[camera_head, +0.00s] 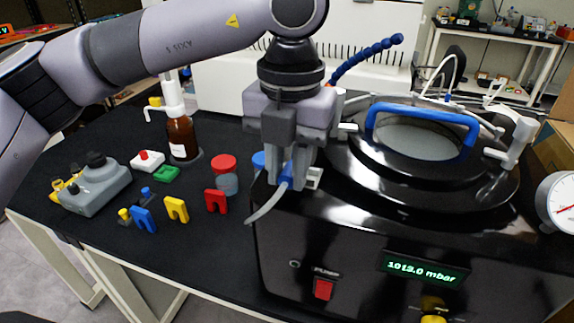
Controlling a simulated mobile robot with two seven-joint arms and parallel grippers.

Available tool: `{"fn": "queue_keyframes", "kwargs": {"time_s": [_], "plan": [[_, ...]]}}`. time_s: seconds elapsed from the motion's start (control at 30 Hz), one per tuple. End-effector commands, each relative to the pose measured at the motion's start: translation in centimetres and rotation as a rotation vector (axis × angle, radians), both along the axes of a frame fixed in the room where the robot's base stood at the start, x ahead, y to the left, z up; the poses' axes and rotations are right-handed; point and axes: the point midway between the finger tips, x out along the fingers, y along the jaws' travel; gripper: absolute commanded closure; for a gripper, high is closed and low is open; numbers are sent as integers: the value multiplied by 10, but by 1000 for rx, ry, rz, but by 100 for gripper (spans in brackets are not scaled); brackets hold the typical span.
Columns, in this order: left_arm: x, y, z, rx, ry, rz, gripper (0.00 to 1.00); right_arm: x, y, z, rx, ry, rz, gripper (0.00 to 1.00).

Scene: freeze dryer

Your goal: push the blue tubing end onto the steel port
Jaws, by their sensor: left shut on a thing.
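My left gripper (288,181) points down over the front left corner of the black freeze dryer. It is shut on the blue tubing end (287,173), of which only a small part shows between the fingers. A grey tube (264,207) hangs from it, curving down to the left in front of the dryer's edge. I cannot pick out the steel port for certain; the gripper may hide it. A small round metal fitting (295,264) shows on the dryer's front panel, below the gripper and apart from it. My right gripper is not in view.
The freeze dryer (270,235) has a round lid with a blue handle (425,113), a red pump switch (323,289) and a display reading about 1013 mbar. A brown bottle (182,138), a red-capped jar (225,175), coloured clips and a grey device (95,185) stand left.

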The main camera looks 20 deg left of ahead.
Motion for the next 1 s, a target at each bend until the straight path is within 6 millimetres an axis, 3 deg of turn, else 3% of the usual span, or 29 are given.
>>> {"fn": "queue_keyframes", "kwargs": {"time_s": [0.03,0.07,0.13,0.17,0.5,0.8,1.0], "plan": [[2,0,0,-1,-4,3,100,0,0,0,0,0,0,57],[2,0,1,-1,-4,2,73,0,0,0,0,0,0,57],[2,0,1,-1,-4,2,50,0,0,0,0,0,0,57],[2,0,1,-1,-4,2,47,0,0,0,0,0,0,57],[2,0,5,-1,-4,1,47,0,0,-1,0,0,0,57],[2,-1,50,-2,-5,2,47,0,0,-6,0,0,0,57],[2,-2,70,-1,-3,1,47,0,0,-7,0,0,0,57]]}}
